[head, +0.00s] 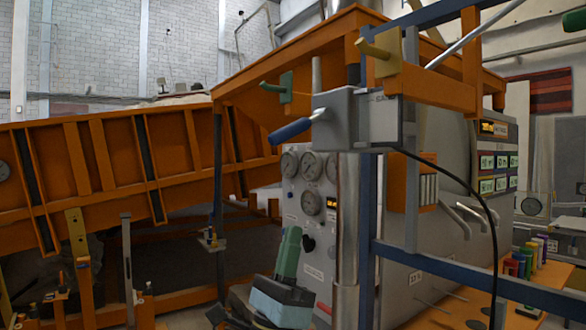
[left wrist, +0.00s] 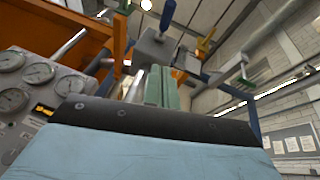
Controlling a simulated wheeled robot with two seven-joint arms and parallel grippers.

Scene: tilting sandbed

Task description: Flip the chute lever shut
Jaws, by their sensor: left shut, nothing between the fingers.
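A blue-handled lever (head: 291,130) sticks out to the left and slightly down from a grey box (head: 338,117) on the frame; in the left wrist view the blue handle (left wrist: 167,15) shows near the top. A green handle (head: 274,88) and a yellow handle (head: 374,48) stand out from the orange hopper nearby. I cannot tell by any label which one is the chute lever. My left gripper (head: 291,232) is below the blue handle, apart from it, pointing up; its green fingers (left wrist: 160,86) are together and empty.
A panel with several round gauges (head: 311,203) stands just behind my left gripper. A blue upright post (head: 366,240) and a hanging black cable are to the right. The orange sandbed (head: 75,185) slopes across the left. Coloured bottles (head: 525,258) stand at the right.

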